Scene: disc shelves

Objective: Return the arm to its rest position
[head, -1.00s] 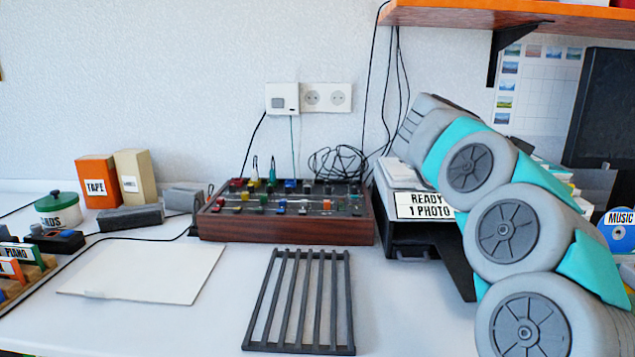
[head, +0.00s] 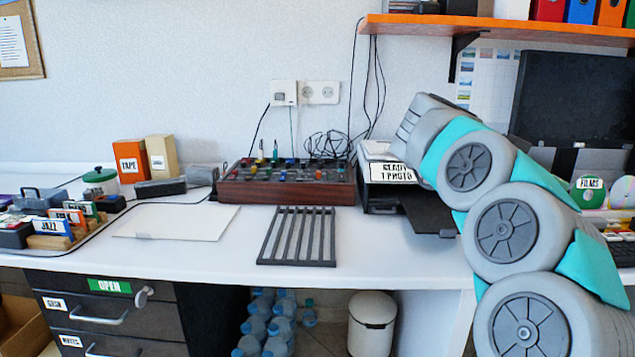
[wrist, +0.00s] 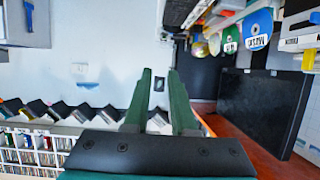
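My arm (head: 505,230) stands folded at the right side of the head view, grey with teal bands, in front of the printer and the desk's right part. Its end tilts up and away to the left, and my gripper is hidden in that view. In the wrist view my gripper (wrist: 161,78) shows two green fingers standing apart with a clear gap. Nothing is held between them; wall and distant shelves show behind.
The white desk (head: 190,262) carries a mixer (head: 285,190), a dark rack (head: 298,235), a flat white board (head: 175,222) and a printer (head: 395,175). An orange shelf (head: 500,30) hangs above right. Drawers (head: 110,315), bottles (head: 265,320) and a bin (head: 372,325) stand below.

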